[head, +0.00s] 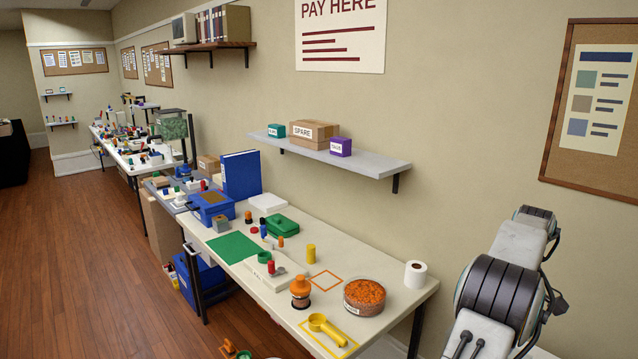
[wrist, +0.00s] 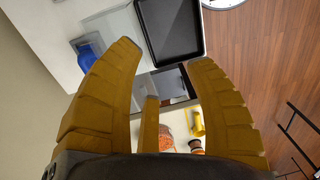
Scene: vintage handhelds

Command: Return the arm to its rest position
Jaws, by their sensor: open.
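Beyond the fingers, the wrist view shows a black tray (wrist: 172,28) on a white surface and a blue object (wrist: 88,50) behind the left finger. Neither finger visibly touches anything.
The table carries a bowl of orange pieces (head: 364,297), an orange-topped jar (head: 300,292), a yellow scoop (head: 324,325), a paper roll (head: 418,274) and a green mat (head: 234,247). A wall shelf (head: 352,160) holds boxes above it. Wooden floor (head: 90,260) is open at left.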

